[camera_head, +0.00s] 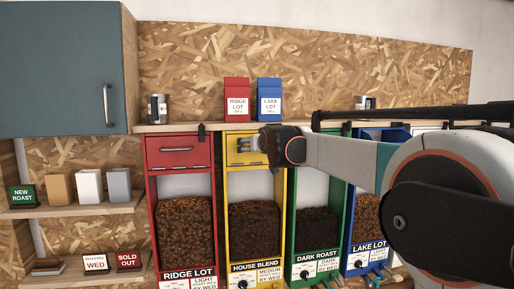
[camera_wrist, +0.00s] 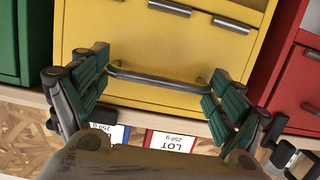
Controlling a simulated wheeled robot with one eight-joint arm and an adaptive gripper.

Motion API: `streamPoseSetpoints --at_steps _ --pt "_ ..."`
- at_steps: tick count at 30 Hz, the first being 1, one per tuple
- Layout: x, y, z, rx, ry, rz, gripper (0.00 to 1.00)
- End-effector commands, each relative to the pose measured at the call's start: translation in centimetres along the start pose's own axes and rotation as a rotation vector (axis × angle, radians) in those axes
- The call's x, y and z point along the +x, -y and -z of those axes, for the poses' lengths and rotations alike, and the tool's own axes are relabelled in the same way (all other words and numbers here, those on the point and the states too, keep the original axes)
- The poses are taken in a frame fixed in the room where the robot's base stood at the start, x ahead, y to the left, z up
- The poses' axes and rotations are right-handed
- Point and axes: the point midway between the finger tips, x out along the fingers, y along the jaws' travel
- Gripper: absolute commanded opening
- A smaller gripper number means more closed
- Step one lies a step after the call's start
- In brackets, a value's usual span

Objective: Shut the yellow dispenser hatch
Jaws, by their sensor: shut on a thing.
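The yellow dispenser (camera_head: 223,220), labelled House Blend, stands second from the left in the row. Its yellow hatch (camera_head: 236,159) is at the top and looks upright; I cannot tell whether a small gap remains at its upper edge. My gripper (camera_head: 248,145) is at the hatch front. In the wrist view its fingers (camera_wrist: 160,84) stand at either end of the metal bar handle (camera_wrist: 158,77), shut on it lengthwise. The fingers hide part of the hatch in the head view.
The red dispenser (camera_head: 179,147) is to the left, its hatch upright; the green (camera_head: 290,230) and blue (camera_head: 352,225) ones are to the right, their tops partly hidden by my arm. Red (camera_head: 237,88) and blue (camera_head: 269,88) bags stand on the shelf above.

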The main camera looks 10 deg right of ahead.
Motion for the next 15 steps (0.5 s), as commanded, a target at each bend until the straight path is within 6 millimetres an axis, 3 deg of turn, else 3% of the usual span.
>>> streamPoseSetpoints --at_steps 6,7,8,15 --pt "0.04 -0.12 0.04 -0.001 -0.002 -0.002 0.46" --pt "0.04 -0.12 0.04 -0.001 -0.002 -0.002 0.91" --pt "0.04 -0.11 0.03 -0.001 -0.002 -0.001 0.98" --pt "0.02 -0.06 0.00 -0.001 -0.001 -0.001 0.98"
